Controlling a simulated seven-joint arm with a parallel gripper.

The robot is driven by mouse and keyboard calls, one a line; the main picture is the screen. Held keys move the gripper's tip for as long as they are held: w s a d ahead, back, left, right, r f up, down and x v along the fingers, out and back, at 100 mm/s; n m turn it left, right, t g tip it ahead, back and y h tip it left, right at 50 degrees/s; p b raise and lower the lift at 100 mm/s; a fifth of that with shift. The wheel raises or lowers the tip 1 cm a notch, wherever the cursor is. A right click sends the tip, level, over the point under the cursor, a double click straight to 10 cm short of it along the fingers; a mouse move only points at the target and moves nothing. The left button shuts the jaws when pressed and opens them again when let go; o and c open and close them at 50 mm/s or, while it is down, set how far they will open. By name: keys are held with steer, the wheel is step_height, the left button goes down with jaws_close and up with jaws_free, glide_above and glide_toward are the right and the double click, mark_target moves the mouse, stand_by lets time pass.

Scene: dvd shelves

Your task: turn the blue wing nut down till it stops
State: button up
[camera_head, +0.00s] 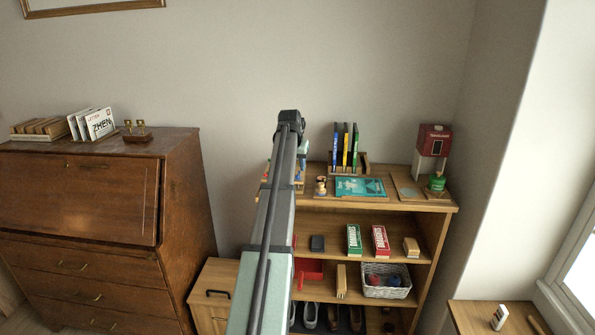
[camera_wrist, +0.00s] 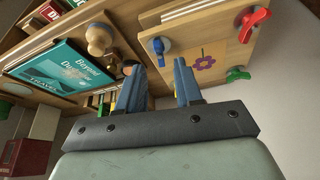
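The blue wing nut (camera_wrist: 159,50) stands near the corner of a pale wooden flower press (camera_wrist: 215,50) with a purple flower on its face. In the wrist view it shows beyond my fingertips, in the gap between them. My gripper (camera_wrist: 155,65) is open, its two blue-grey fingers apart, with nothing held. I cannot tell how far the fingertips are from the nut. A red wing nut (camera_wrist: 254,20) and a green wing nut (camera_wrist: 237,75) sit at other corners of the press. In the head view my arm hides most of the press and gripper.
The press is on the top of a wooden shelf unit (camera_head: 440,207). A teal book (camera_head: 360,187), a small wooden figure (camera_head: 321,186), upright DVD cases (camera_head: 345,146) and a red-and-white box (camera_head: 432,148) are also up there. A brown bureau (camera_head: 85,200) stands left.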

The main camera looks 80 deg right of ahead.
mark_target(298, 172)
steer(key=shift+x, duration=1.7)
jaws_close()
